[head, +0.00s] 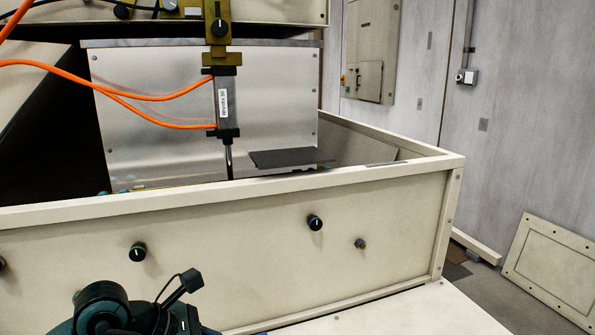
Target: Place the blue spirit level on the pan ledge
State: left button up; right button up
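I cannot make out a blue spirit level in the head view. A large cream pan (230,235) with a raised rim fills the middle. Its flat top rim (250,185) may be the pan ledge, but I cannot tell for sure. Small blue bits (103,193) show just behind the rim at the left; what they belong to is hidden. A dark, teal-tinted part of my own arm shows at the bottom left, in front of the pan's front wall. No gripper fingertips show.
A pneumatic cylinder (226,105) with orange hoses (150,97) hangs over the pan before a metal plate (150,110). A dark flat plate (290,157) lies behind the rim. Knobs (315,222) stick out of the front wall. A cream panel (560,265) leans at right.

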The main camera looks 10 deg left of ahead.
aim_at(292, 157)
jog(key=i+l, duration=0.15)
jog(key=l, duration=0.25)
jog(key=i+l, duration=0.15)
jog(key=l, duration=0.25)
jog(key=i+l+u, duration=0.1)
jog(key=l, duration=0.3)
jog(key=i+l, duration=0.2)
jog(key=l, duration=0.2)
jog(key=i+l, duration=0.15)
jog(key=l, duration=0.25)
jog(key=u, duration=0.05)
